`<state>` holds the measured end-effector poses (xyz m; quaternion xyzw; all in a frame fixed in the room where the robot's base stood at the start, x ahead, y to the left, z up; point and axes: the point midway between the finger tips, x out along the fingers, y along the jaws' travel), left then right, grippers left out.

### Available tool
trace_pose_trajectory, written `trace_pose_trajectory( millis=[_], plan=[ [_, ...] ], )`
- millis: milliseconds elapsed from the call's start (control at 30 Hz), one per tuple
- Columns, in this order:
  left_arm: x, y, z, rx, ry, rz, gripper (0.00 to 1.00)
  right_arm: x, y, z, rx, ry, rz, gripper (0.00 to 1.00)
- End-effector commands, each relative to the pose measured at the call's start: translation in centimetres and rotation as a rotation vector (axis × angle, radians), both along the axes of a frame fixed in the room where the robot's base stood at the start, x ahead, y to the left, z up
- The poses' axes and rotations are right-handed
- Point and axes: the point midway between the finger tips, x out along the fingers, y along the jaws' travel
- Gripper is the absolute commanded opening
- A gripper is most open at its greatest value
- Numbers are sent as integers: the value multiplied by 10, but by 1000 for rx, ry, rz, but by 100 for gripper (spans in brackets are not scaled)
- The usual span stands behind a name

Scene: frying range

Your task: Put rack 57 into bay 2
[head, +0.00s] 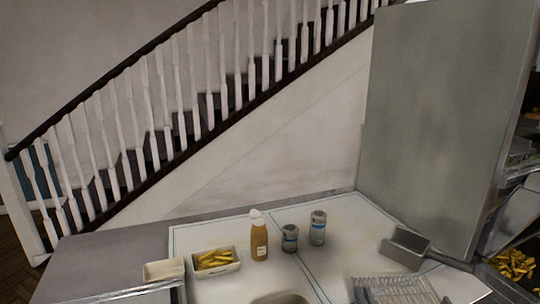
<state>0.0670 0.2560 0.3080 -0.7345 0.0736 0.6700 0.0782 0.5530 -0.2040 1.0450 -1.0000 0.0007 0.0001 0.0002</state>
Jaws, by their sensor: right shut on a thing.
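A wire rack (400,287) with parallel bars shows at the bottom edge, right of centre, partly cut off by the frame. No number is readable on it. My right gripper (363,294) shows only as small dark parts at the rack's left end, low in the picture. It is shut on the rack; the grip itself is hardly visible. I cannot tell whether the rack touches the counter. I see no marking that identifies bay 2. My left gripper is not in view.
On the white counter (200,240) stand a sauce bottle (259,238), two grey cans (290,238) (318,228), a tray of yellow fries (215,261) and a pale empty-looking tub (164,270). A grey metal box (405,246) sits near the tall grey panel (440,120). More fries (514,264) lie at right.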

Motion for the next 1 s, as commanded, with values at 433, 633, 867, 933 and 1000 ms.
trace_pose_trajectory(
  millis=[433,633,867,933,1000],
  plan=[
    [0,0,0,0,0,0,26,-23,-1,-12,-4,2,-2,0],
    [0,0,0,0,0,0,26,-56,-1,-25,-3,3,-2,0],
    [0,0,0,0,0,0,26,-87,0,-34,-3,0,0,0],
    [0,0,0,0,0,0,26,-92,0,-35,-2,-1,1,0],
    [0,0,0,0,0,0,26,-95,0,-35,-2,-2,1,0]
  ],
)
